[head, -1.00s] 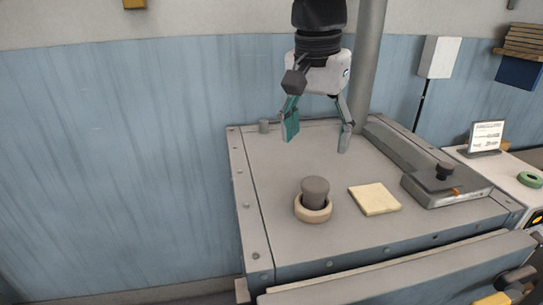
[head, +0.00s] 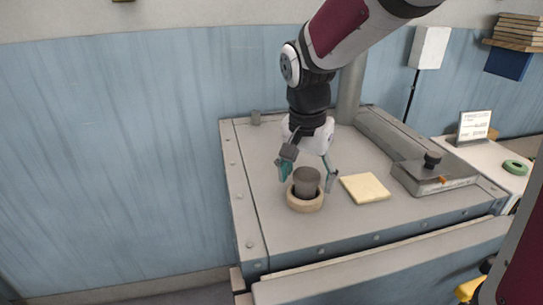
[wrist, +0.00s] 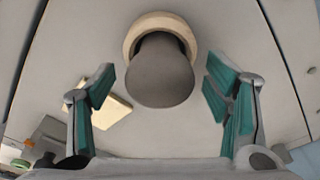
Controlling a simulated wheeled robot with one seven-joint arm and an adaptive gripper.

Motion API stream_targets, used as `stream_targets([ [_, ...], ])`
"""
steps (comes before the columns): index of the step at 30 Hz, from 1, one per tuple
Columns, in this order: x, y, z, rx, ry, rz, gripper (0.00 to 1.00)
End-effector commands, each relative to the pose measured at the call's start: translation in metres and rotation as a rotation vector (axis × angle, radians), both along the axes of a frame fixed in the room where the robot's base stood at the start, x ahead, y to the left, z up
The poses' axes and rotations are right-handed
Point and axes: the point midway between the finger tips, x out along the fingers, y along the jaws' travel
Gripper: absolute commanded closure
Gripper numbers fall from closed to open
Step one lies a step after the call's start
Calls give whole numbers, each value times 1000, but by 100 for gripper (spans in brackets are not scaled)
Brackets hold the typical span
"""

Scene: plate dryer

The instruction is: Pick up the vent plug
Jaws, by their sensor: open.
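The vent plug (head: 307,180) is a dark grey, slightly tapered cylinder. It stands upright inside a beige ring (head: 304,204) on the grey machine top. In the wrist view the plug (wrist: 159,72) is at top centre, with the beige ring (wrist: 160,21) around its base. My gripper (head: 308,184) is open, with teal-padded fingers. In the head view its fingers are on either side of the plug. In the wrist view the plug lies ahead, between and beyond the open fingertips (wrist: 159,83), with gaps on both sides and no contact visible.
A pale yellow pad (head: 365,188) lies just right of the ring. A flat grey box with a black knob (head: 433,160) is further right. The machine top left of the ring is clear.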

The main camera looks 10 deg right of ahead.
Motion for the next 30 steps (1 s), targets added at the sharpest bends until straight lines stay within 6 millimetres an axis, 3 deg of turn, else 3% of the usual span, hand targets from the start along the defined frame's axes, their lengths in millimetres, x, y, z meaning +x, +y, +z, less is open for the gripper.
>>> stream_targets([
  [7,0,0,-2,0,0,0,29],
  [15,0,0,-2,0,0,0,86],
  [25,1,0,0,1,-2,0,86],
  [30,2,0,12,1,-5,0,86],
])
